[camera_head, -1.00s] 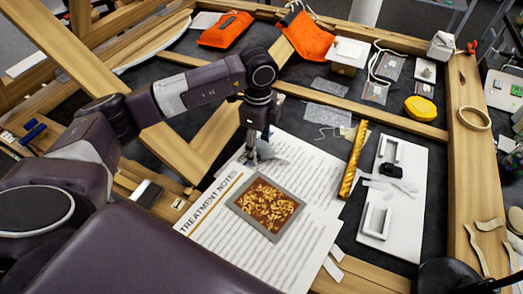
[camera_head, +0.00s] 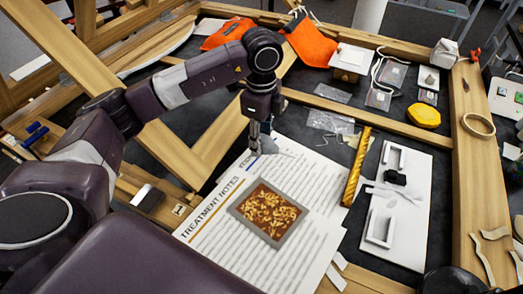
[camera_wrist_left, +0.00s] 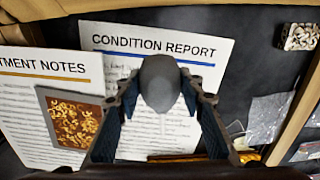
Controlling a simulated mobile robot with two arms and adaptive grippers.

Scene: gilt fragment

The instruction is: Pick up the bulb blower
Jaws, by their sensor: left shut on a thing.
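The bulb blower (camera_wrist_left: 160,83) is a smooth grey, rounded bulb. In the left wrist view it sits between the two fingers of my left gripper (camera_wrist_left: 160,112), which is shut on it. In the head view my left gripper (camera_head: 256,143) points down over the upper part of the papers, and the blower there is small and partly hidden by the fingers. The wrist view shows the blower in front of the condition report sheet (camera_wrist_left: 110,38). My right gripper is not in view.
Treatment notes (camera_head: 215,222) lie below, with a framed gilt fragment (camera_head: 268,213) on them. A yellow twisted bar (camera_head: 356,170) and a white board (camera_head: 416,165) lie to the right. Wooden beams frame the dark table. An orange pouch (camera_head: 310,42) and a yellow lump (camera_head: 423,115) lie farther back.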

